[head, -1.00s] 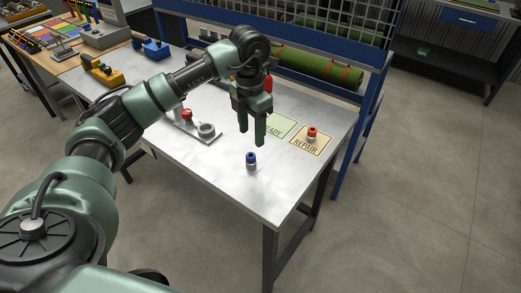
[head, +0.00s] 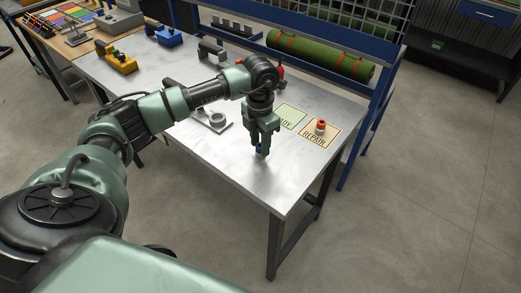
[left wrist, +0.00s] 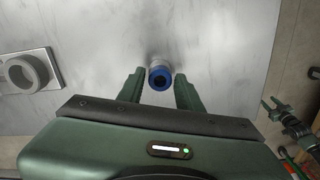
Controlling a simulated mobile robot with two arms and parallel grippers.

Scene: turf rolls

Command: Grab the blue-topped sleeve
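The blue-topped sleeve (left wrist: 160,76) stands on the metal table. In the left wrist view it lies between the fingertips of my left gripper (left wrist: 160,88), with a thin gap on either side. The gripper is open around it. In the head view the left gripper (head: 261,150) points down at the sleeve, and its fingers hide most of the blue top. At the right of the left wrist view, a small green and black part, apparently my right gripper (left wrist: 273,108), shows beyond the table edge. Its fingers are too small to judge.
An orange-topped sleeve (head: 320,127) stands on the REPAIR mat (head: 318,141). A grey ring fixture (head: 217,121) is to the left of my gripper. A green turf roll (head: 320,55) lies behind. The table's near corner is clear.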

